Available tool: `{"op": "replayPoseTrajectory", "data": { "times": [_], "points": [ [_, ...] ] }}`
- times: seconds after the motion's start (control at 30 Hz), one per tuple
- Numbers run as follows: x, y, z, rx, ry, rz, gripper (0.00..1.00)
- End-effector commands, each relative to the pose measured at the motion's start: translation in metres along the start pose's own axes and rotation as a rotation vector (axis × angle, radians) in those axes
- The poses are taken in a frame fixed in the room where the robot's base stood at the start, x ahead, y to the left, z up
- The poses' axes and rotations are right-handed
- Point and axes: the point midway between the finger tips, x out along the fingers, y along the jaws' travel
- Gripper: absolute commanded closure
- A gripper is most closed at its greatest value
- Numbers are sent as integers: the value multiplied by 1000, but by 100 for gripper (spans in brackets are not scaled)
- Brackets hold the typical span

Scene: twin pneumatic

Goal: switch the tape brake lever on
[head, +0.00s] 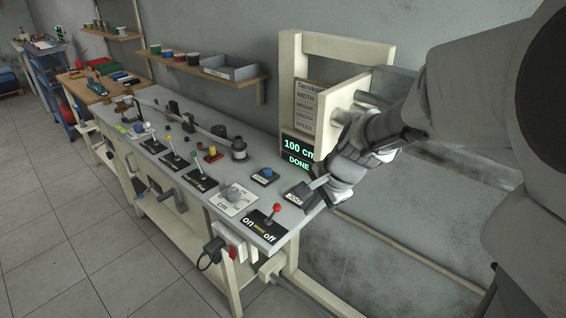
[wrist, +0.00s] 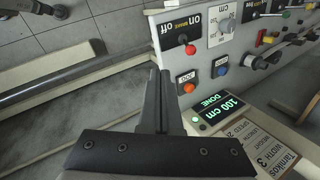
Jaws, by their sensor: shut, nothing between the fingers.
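A red-knobbed lever (head: 277,208) stands on a black plate marked "on" and "off" (head: 262,231) at the near right end of the control bench. The plate's "on" side is on the left in the head view. The red knob also shows at the top of the wrist view (wrist: 190,49). The lever is tilted, but I cannot tell firmly to which side. My gripper (head: 318,184) is shut and empty above the bench's right edge, right of the lever and apart from it. Its closed fingers (wrist: 160,74) point towards the panel in the wrist view.
A blue button (head: 265,174) and a dial (head: 233,193) sit near the lever. The green display (head: 297,151) reads "100 cm DONE". More levers (head: 200,174) stand farther left. The floor in front is clear.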

Motion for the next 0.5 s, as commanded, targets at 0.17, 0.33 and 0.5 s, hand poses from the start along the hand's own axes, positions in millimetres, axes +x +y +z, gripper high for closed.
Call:
{"op": "replayPoseTrajectory", "data": {
  "times": [0.17, 0.33, 0.5],
  "points": [
    [26, 2, 0, -1, -3, 5, 100],
    [61, 2, 0, -1, -4, 5, 100],
    [93, 2, 1, -1, -3, 5, 100]
  ]
}}
